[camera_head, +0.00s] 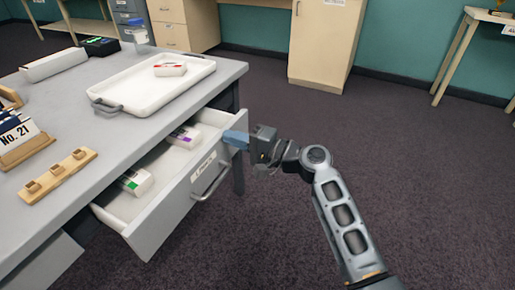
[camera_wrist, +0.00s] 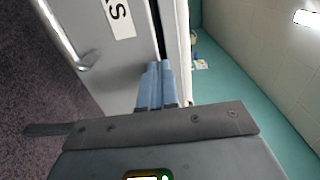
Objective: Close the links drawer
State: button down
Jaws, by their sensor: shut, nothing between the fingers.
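The links drawer (camera_head: 150,233) is pulled open from the grey table, and a white label and a bar handle (camera_head: 211,183) show on its front. Inside lie a white box with a green mark (camera_head: 135,181) and a white box with a purple mark (camera_head: 184,137). My gripper (camera_head: 236,139) is shut and empty at the far upper corner of the drawer front. In the wrist view the blue fingertips (camera_wrist: 158,68) are together against or just over the drawer front (camera_wrist: 128,62), near its top edge; I cannot tell whether they touch.
The table (camera_head: 104,147) bears a white tray (camera_head: 124,94) with a red-and-white box (camera_head: 170,69), a wooden peg strip (camera_head: 58,174) and a No. 21 sign (camera_head: 18,135). Dark carpet (camera_head: 395,150) is clear to the right. A wooden cabinet (camera_head: 325,40) stands behind.

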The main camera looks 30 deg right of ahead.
jog(key=b+x, duration=0.2)
jog(key=x, duration=0.8)
jog(key=shift+w+a, duration=0.1)
jog(key=shift+w, duration=0.05)
